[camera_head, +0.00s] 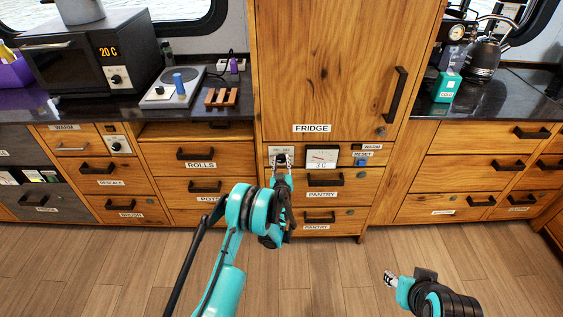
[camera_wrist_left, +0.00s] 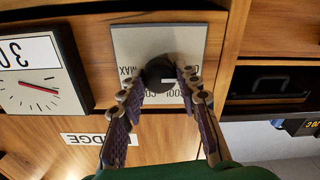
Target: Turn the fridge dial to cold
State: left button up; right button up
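The fridge dial is a black round knob (camera_wrist_left: 158,72) on a grey plate, below the FRIDGE label in the head view. A short white mark shows on the knob's lower right in that view. My left gripper (camera_head: 282,163) is at the dial, and its two fingers (camera_wrist_left: 160,85) close in on the knob from both sides, apparently touching it. My right gripper (camera_head: 388,278) is low at the right, away from the cabinets; its finger opening is unclear.
A gauge (camera_head: 322,158) sits right of the dial, with a blue reset button (camera_head: 360,161) beyond it. The tall fridge door (camera_head: 335,75) is above and pantry drawers (camera_head: 322,196) are below. Open wooden floor (camera_head: 330,280) lies in front.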

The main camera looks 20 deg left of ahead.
pick_arm(q)
jog(key=c, duration=0.4)
jog(key=shift+o, duration=0.2)
jog(key=shift+m, duration=0.3)
jog(key=m, duration=0.5)
jog(key=shift+m, duration=0.3)
jog(key=m, duration=1.1)
jog(key=shift+m, duration=0.4)
jog(key=m, duration=0.5)
jog(key=shift+d+f+m, duration=0.1)
jog(key=shift+m, duration=0.2)
